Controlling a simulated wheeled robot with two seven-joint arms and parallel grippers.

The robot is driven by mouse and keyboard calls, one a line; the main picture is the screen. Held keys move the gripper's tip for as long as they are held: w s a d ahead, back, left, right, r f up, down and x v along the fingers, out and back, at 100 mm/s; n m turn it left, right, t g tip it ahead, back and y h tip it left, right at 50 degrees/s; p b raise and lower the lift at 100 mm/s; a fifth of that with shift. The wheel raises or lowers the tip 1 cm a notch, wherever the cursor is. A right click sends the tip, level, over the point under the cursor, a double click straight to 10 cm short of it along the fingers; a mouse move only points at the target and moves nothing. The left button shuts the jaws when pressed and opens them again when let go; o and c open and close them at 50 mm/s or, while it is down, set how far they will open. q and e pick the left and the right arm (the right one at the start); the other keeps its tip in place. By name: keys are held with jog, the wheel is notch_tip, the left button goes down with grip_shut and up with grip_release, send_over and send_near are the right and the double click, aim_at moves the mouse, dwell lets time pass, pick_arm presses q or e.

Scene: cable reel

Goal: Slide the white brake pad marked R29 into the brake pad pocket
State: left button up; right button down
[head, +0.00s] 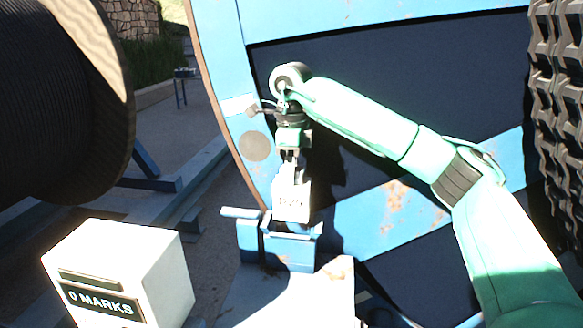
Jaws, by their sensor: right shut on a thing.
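The white brake pad (291,202) is upright with faint, washed-out dark marking on its face; I cannot read it clearly. My right gripper (292,173) points down and is shut on the top of the pad. A blue bracket (277,246), which looks like the brake pad pocket, stands directly below, beside the large reel's rim. The pad's lower edge is at or just above the bracket's top; I cannot tell whether it is inside. My left gripper is not in view.
A large blue reel (380,215) with rust patches stands close behind my right arm. A white box labelled "0 MARKS" (120,275) is at lower left. A dark cable drum (60,100) fills the upper left. A dark studded surface (556,100) is at right.

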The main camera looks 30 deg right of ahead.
aim_at(291, 212)
jog(key=shift+f, duration=0.1)
dwell(0.6)
jog(key=shift+f+b, duration=1)
jog(key=shift+f, duration=0.5)
jog(key=shift+f+b, duration=2.4)
jog(key=shift+f, duration=1.45)
jog(key=shift+f+b, duration=0.3)
jog(key=shift+b, duration=0.15)
